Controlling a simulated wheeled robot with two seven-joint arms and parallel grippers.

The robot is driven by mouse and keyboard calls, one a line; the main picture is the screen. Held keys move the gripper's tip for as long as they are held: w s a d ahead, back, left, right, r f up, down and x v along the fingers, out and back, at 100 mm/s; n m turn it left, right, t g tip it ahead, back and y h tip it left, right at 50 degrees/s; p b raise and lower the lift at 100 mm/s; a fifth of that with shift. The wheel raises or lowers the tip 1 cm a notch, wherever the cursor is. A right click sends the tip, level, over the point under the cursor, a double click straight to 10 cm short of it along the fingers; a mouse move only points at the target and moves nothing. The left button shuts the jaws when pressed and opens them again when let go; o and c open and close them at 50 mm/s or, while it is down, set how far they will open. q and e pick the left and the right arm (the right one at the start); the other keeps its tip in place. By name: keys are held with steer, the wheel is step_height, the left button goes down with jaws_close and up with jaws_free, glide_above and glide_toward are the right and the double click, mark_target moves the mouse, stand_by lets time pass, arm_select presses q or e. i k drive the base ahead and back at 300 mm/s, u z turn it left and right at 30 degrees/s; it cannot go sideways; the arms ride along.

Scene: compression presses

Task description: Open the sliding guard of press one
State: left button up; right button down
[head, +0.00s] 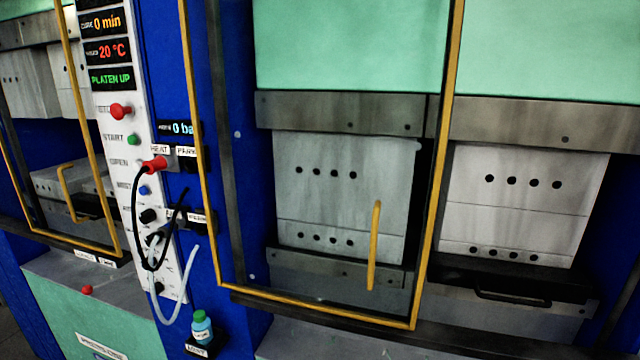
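Two yellow-framed guards show in the head view. The larger guard (436,200) stands in front of the pale mould blocks (345,185) at centre and has an upright yellow handle (374,245) near its right side. To the right of its frame, another set of mould blocks (520,205) shows with no yellow frame in front. The other guard (88,130) is at the left edge, partly cut off, with a bent yellow handle (66,190). I cannot read which press is press one. Neither of my grippers is in view.
Between the guards stands a white control panel (125,140) with displays, buttons and a red plug (154,164). Black and pale cables (190,285) hang in loops beside it. A small green-capped bottle (201,327) sits low on a holder. A black bar handle (530,298) juts out at right.

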mark_target(60, 15)
steer(key=u, duration=1.7)
steer(key=i, duration=1)
steer(key=z, duration=0.45)
